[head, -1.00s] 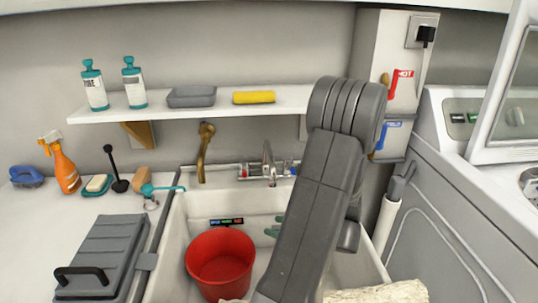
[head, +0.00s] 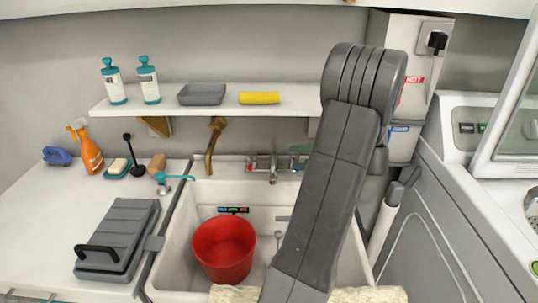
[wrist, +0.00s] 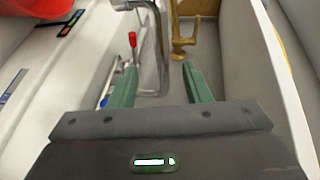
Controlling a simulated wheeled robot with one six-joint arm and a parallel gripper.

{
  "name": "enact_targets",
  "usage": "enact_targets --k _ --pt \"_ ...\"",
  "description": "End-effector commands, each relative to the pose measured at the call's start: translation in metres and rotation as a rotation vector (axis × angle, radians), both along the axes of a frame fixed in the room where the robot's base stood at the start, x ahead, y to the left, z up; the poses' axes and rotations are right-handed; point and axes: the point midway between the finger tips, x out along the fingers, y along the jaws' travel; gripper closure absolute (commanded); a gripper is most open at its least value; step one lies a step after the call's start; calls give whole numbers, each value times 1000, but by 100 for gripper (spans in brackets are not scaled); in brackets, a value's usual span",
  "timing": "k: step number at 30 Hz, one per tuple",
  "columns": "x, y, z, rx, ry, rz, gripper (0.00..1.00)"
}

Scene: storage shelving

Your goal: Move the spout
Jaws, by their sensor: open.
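The chrome spout (head: 273,172) hangs from the tap on the back wall of the sink, left of my arm in the head view. It also shows in the wrist view (wrist: 155,25), curving down towards the space between my fingers. My gripper (head: 299,157) is just right of the tap; its green fingers are partly hidden by my arm. In the wrist view my gripper (wrist: 158,66) is open, with one finger either side of the spout's lower line of sight. I cannot tell whether either finger touches it. A red tap handle (wrist: 132,39) is near the left finger.
A red bucket (head: 224,249) stands in the white sink (head: 182,230). A brass fitting (head: 213,143) is on the wall left of the tap. A shelf (head: 220,107) with bottles runs above. A grey case (head: 115,237) lies on the left counter.

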Motion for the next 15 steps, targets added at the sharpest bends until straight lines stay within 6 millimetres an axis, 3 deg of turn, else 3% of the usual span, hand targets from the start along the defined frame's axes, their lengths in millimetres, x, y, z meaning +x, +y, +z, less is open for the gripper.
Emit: enact_targets --k 9,15 --pt "26 63 -14 1 3 2 56" --pt "37 87 -20 1 3 0 56"
